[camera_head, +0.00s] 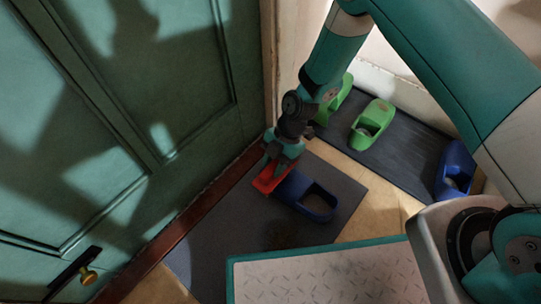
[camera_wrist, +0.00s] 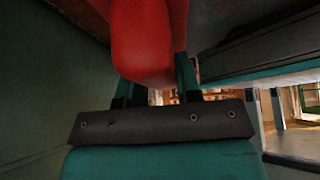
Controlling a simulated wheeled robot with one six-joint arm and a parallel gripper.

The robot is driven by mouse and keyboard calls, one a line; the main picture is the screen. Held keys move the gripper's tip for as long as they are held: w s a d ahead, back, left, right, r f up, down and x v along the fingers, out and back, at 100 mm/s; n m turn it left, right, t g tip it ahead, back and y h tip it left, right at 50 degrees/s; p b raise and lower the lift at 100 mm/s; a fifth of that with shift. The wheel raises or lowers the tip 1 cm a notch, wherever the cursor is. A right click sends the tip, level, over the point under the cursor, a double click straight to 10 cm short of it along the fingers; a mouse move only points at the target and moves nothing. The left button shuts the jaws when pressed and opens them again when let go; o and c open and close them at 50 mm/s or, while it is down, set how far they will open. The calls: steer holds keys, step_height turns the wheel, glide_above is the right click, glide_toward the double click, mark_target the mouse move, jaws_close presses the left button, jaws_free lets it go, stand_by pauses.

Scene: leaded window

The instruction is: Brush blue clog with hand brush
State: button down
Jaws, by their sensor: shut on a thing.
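A blue clog (camera_head: 306,194) lies on the dark doormat, its opening toward the right. My gripper (camera_head: 279,163) is over the clog's left, toe end. It is shut on a red hand brush (camera_head: 269,180), which is at the clog's toe; I cannot tell whether its bristles touch the clog. In the wrist view the red brush (camera_wrist: 146,45) fills the top middle between the teal fingers. The clog cannot be made out in the wrist view.
A pair of green clogs (camera_head: 371,124) and another blue clog (camera_head: 456,170) stand on a dark mat (camera_head: 399,152) along the wall. The doormat (camera_head: 215,240) lies before a green door (camera_head: 130,120) with a brass knob (camera_head: 88,276). My base platform fills the bottom.

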steer(key=shift+s+a, duration=0.55)
steer(key=shift+a, duration=0.05)
steer(key=shift+r+p, duration=0.3)
steer(key=shift+p, duration=0.4)
steer(key=shift+d+r+p, duration=0.1)
steer(key=shift+r+p, duration=2.4)
steer(key=shift+r, duration=0.55)
steer(key=shift+w, duration=0.1)
